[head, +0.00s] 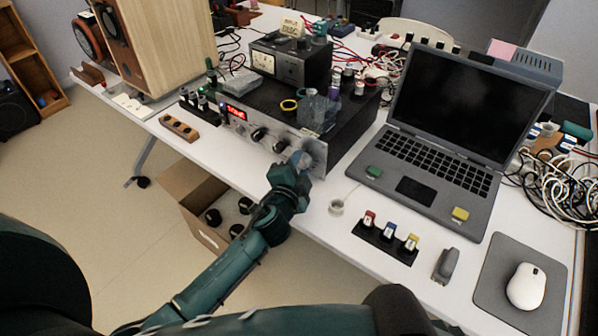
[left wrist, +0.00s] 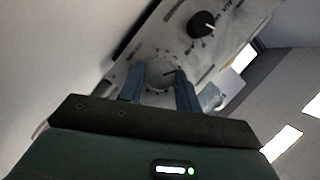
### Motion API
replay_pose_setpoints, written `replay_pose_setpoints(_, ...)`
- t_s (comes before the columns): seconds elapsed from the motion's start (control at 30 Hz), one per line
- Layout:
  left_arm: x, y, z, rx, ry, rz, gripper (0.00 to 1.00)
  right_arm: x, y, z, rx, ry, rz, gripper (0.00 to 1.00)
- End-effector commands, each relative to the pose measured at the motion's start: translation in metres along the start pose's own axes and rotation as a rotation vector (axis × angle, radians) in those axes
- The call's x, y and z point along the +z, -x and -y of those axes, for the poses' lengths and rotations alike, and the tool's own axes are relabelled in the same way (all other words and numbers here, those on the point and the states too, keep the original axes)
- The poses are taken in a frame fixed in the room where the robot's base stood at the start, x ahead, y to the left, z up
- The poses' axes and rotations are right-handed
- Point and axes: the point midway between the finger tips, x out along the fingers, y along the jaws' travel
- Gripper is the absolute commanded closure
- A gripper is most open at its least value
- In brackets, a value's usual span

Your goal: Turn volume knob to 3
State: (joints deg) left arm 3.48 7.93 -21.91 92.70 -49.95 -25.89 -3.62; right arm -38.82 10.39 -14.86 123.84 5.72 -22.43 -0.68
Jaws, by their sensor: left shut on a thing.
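A silver-faced amplifier (head: 245,128) with a red lit display sits near the table's front edge in the head view. My left gripper (head: 299,163) is at the right end of its front panel. In the left wrist view, the two fingers of my left gripper (left wrist: 158,88) stand on either side of a large silver knob (left wrist: 160,75) and are shut on it. A dark pointer line shows on the knob. Scale marks surround it, but the numbers are too small to read. A black knob (left wrist: 202,24) with a white line sits beside it on the panel. My right gripper is not in view.
A laptop (head: 440,140) stands right of the amplifier. A black strip with several coloured plugs (head: 388,235) and a white mouse (head: 526,286) lie in front. A wooden speaker (head: 160,45) stands left. An open cardboard box (head: 190,190) is below the table edge.

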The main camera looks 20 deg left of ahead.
Motion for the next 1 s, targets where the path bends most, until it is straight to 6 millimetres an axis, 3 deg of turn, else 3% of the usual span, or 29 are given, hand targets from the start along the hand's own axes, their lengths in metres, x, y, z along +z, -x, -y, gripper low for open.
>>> replay_pose_setpoints(0.7,-0.0009,0.0001,-0.0001,-0.028,-0.067,-0.003,0.89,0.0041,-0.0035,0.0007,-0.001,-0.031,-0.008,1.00)
replay_pose_setpoints(0.73,-0.0009,0.0000,-0.0001,-0.028,-0.067,-0.003,0.64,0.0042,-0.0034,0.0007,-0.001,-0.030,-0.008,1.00)
replay_pose_setpoints(1.0,-0.0007,0.0000,-0.0002,-0.028,-0.067,-0.002,0.45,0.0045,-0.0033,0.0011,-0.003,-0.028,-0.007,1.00)
